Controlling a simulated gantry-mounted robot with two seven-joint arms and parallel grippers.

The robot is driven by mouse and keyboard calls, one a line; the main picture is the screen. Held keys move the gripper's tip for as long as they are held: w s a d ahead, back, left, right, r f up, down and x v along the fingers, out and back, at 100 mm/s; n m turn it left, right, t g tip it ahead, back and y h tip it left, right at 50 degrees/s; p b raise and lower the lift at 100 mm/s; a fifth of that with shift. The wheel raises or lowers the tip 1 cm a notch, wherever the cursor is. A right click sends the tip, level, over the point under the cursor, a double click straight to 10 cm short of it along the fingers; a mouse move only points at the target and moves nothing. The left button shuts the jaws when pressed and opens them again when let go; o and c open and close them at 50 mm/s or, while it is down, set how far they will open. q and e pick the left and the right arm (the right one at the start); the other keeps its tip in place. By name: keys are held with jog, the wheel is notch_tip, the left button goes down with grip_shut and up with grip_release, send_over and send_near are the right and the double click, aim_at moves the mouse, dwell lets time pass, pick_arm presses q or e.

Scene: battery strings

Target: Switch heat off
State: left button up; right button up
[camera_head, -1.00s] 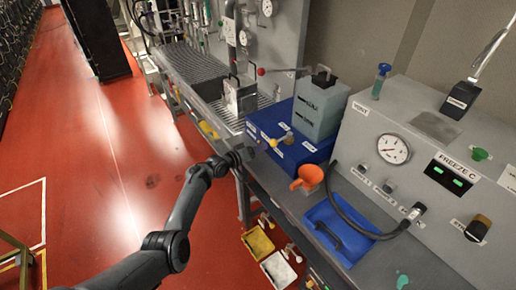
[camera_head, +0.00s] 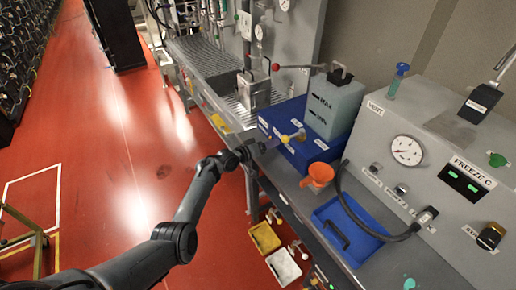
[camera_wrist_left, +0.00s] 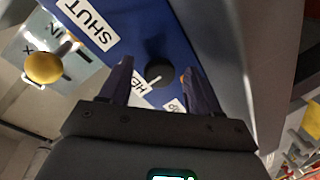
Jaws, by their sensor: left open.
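The blue box (camera_head: 318,149) stands on the bench, with white labels on its front face. In the left wrist view its blue face (camera_wrist_left: 132,17) carries a "SHUT" label and a black round knob (camera_wrist_left: 158,70) with a white pointer. A partly hidden label starting "HE" (camera_wrist_left: 140,86) lies beside this knob. My left gripper (camera_head: 262,147) is at the box's front. In the left wrist view its open fingers (camera_wrist_left: 158,66) stand on either side of the black knob. I cannot tell whether they touch it. My right gripper is not in view.
A grey-green tank (camera_head: 334,103) stands on the box. An orange funnel (camera_head: 319,175), a blue tray (camera_head: 335,241) and a grey gauge panel (camera_head: 440,140) are to the right.

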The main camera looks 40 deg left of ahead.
pick_arm(q)
jog(key=p+v, duration=0.2)
jog(key=v, duration=0.8)
jog(key=shift+s, duration=0.1)
